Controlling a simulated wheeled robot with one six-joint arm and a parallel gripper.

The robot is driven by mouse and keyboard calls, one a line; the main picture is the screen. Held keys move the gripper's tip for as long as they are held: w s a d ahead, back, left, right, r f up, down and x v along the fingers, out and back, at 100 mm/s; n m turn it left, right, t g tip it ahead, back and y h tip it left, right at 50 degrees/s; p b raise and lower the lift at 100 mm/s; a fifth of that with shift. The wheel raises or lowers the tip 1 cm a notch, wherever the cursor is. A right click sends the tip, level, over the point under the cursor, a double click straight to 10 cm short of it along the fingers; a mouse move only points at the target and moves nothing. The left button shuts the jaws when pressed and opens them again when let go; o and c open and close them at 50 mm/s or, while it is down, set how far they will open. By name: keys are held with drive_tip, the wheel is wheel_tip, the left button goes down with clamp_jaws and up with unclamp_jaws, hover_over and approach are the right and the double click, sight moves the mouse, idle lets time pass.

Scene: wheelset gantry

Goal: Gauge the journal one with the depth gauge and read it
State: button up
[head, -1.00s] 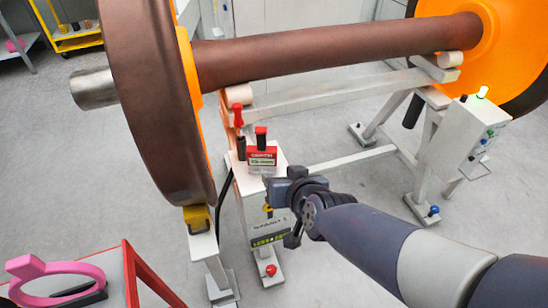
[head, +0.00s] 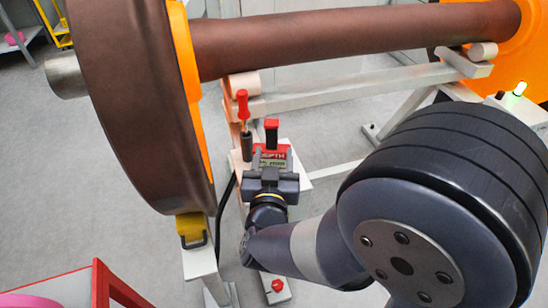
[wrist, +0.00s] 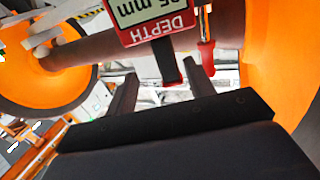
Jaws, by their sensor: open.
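The depth gauge (head: 274,154) is a red box with a display and a black, red-tipped handle, standing on the white pedestal. In the wrist view the gauge (wrist: 152,18) appears upside down, with DEPTH and part of a mm reading visible. My gripper (head: 271,168) is at the near side of the gauge. In the wrist view its two fingers are apart, with the gauge's handle (wrist: 167,62) appearing between them; I cannot tell whether they touch it. A bare grey journal (head: 67,76) sticks out at the left end of the wheelset.
A red-handled tool (head: 243,106) stands in a dark holder just left of the gauge. The brown wheel (head: 140,100) and axle (head: 350,40) rise close behind and to the left. A red-framed table (head: 75,280) is at lower left. Open floor lies at left.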

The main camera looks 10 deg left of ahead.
sight(272, 133)
drive_tip(key=w, duration=0.2)
drive_tip(key=w+a, duration=0.1)
drive_tip(key=w, duration=0.2)
drive_tip(key=w+a, duration=0.1)
drive_tip(key=w, duration=0.2)
drive_tip(key=shift+a+p, duration=0.15)
drive_tip(key=shift+p, duration=0.15)
drive_tip(key=shift+c, duration=0.4)
clamp_jaws()
